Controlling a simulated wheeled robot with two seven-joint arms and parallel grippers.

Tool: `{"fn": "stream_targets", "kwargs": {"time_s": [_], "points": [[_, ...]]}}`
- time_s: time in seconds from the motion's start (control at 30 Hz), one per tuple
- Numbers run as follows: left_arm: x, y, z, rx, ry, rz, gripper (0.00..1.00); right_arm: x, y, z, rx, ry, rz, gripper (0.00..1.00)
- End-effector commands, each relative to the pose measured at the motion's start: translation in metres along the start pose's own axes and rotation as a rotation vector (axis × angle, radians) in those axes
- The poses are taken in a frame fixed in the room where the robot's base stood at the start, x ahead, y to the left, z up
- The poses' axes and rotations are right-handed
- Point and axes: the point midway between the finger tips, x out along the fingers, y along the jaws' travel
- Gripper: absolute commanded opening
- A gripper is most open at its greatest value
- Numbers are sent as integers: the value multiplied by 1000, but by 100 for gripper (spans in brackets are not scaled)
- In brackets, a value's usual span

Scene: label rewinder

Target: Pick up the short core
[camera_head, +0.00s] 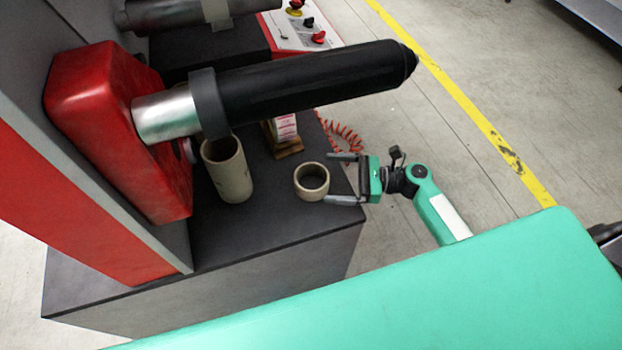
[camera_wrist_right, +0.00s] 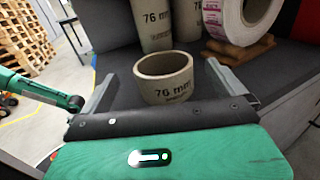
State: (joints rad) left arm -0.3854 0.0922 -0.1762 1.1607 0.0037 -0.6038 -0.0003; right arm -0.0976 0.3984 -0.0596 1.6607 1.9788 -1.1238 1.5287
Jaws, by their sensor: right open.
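The short core (camera_head: 312,182) is a beige cardboard ring that stands upright on the dark top of the machine's base. In the right wrist view the short core (camera_wrist_right: 165,82) shows "76 mm" print and sits ahead, between the lines of the two fingers. My right gripper (camera_head: 335,178) is open, with its fingers pointing left towards the short core, one near each side. In the right wrist view the right gripper (camera_wrist_right: 160,85) has nothing between its fingers that it grips. My left gripper is not in view.
A tall core (camera_head: 228,170) stands left of the short core; two tall ones (camera_wrist_right: 151,25) show in the right wrist view. A label roll (camera_wrist_right: 237,20) rests on a wooden block (camera_wrist_right: 240,50). A black mandrel (camera_head: 300,82) extends above. A coiled red cord (camera_head: 342,135) hangs behind.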

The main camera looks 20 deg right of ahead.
Motion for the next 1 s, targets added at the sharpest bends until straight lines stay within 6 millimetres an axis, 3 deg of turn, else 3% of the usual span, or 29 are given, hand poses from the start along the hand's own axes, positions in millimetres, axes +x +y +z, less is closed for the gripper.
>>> {"fn": "stream_targets", "kwargs": {"time_s": [0.4, 0.7, 0.73, 0.93, 1.0], "points": [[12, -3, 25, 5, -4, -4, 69, 49, -3, -3, 1, -1, 0, 100], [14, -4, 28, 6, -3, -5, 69, 55, -3, -4, 1, 1, 0, 100], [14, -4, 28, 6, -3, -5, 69, 55, -3, -4, 1, 1, 0, 98], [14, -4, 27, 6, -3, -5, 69, 54, -3, -4, 0, 1, 0, 59], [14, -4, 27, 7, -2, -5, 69, 54, -3, -4, 0, 0, -1, 55]]}}
